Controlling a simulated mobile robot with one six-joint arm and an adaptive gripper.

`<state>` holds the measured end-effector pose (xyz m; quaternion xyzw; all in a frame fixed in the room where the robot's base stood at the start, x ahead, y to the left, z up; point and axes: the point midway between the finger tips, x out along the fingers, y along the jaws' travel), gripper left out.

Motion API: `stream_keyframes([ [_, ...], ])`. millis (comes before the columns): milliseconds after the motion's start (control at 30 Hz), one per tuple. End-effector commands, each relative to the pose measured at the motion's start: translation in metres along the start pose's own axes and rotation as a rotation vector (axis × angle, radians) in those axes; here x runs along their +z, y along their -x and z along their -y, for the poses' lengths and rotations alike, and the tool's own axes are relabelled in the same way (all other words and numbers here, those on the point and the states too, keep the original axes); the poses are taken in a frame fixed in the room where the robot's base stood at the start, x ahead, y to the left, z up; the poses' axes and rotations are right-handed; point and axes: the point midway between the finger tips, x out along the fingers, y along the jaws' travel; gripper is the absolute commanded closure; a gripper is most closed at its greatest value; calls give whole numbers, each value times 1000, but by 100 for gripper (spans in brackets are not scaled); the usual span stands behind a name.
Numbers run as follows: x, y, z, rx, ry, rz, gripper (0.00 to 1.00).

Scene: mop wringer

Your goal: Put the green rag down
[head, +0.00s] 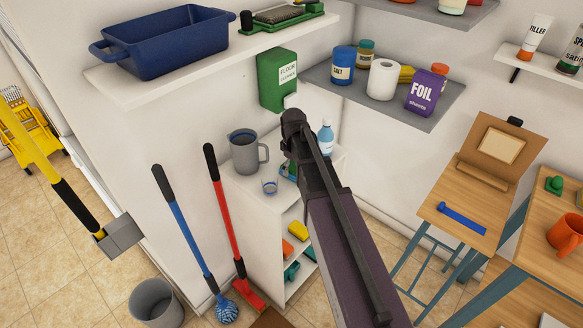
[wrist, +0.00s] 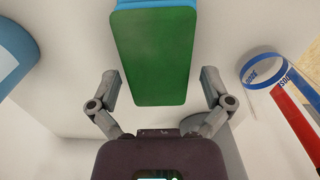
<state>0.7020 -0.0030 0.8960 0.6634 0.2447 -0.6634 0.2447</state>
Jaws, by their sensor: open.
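The green rag (wrist: 155,55) lies flat in the wrist view, a green rectangle between my fingers. A blue edge shows beyond its far end. In the head view a small green patch (head: 289,169) shows on the white cabinet top, mostly behind my arm. My gripper (wrist: 160,82) is open in the wrist view, one finger on each side of the rag with a gap on both sides. Neither finger touches it. In the head view my arm hides the fingers.
A grey pitcher (head: 246,151), a small glass (head: 270,187) and a blue bottle (head: 325,139) stand close by on the cabinet (head: 240,203). A shelf (head: 430,112) hangs behind.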

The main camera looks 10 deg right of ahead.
Motion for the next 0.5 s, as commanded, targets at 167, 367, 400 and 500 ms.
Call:
stream_keyframes([
  [167, 0, 0, 0, 0, 0, 0, 0],
  [367, 0, -4, 0, 0, -1, 0, 0],
  [400, 0, -4, 0, 0, -1, 0, 0],
  [500, 0, 4, 0, 0, -1, 0, 0],
])
